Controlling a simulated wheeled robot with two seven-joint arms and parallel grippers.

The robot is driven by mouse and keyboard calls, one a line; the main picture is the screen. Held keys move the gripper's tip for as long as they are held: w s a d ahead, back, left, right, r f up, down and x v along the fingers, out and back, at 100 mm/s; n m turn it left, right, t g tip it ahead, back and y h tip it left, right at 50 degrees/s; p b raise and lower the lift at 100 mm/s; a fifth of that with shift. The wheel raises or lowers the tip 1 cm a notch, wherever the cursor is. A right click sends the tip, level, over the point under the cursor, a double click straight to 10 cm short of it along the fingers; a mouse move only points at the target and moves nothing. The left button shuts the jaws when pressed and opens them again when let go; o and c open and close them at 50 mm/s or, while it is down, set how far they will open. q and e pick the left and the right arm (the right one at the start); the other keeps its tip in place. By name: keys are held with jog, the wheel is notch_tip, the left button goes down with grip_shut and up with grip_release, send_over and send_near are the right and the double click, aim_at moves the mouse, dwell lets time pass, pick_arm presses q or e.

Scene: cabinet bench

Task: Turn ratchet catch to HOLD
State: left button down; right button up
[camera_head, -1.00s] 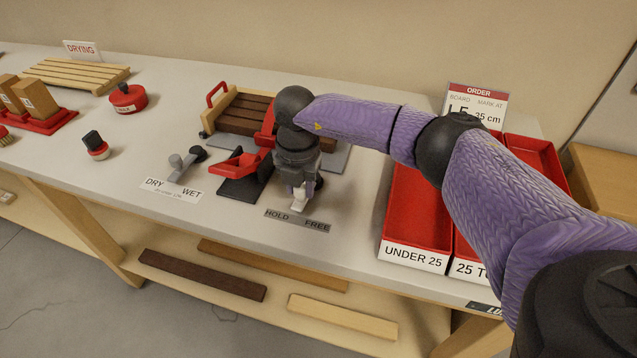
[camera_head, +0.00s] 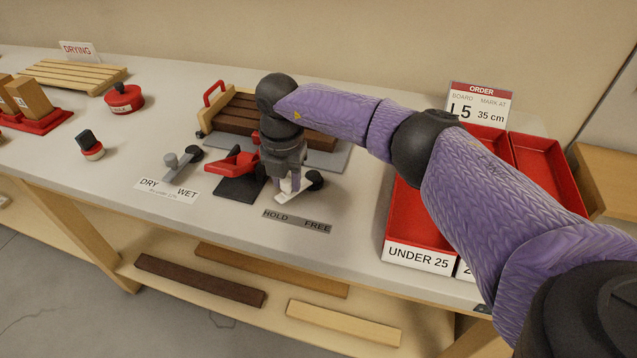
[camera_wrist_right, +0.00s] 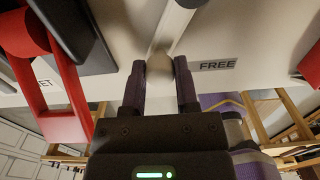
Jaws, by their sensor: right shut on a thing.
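The ratchet catch is a pale lever (camera_head: 294,192) with a black round end (camera_head: 315,180), behind the grey HOLD/FREE plate (camera_head: 297,221). Its near end points toward the HOLD side. My right gripper (camera_head: 282,191) comes down over that near end and is shut on it. In the right wrist view the two dark fingers (camera_wrist_right: 160,85) stand either side of the lever's tip (camera_wrist_right: 161,55). The word FREE (camera_wrist_right: 217,65) shows to their right, and HOLD is hidden there. My left gripper is not in view.
A red clamp-like part (camera_head: 232,163) on a dark base stands close left of my gripper. The DRY/WET lever (camera_head: 178,165) is farther left. Dark boards (camera_head: 235,115) lie behind. Red bins (camera_head: 415,222) stand to the right. Bench space in front of the plate is clear.

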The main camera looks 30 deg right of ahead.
jog(key=shift+w+a+b, duration=0.1)
jog(key=shift+w+b, duration=0.25)
dwell(0.4)
jog(key=o, duration=0.8)
jog(key=shift+o, duration=0.2)
jog(key=shift+r, duration=0.15)
notch_tip(320, 180, up, 9)
jog(key=p, duration=0.8)
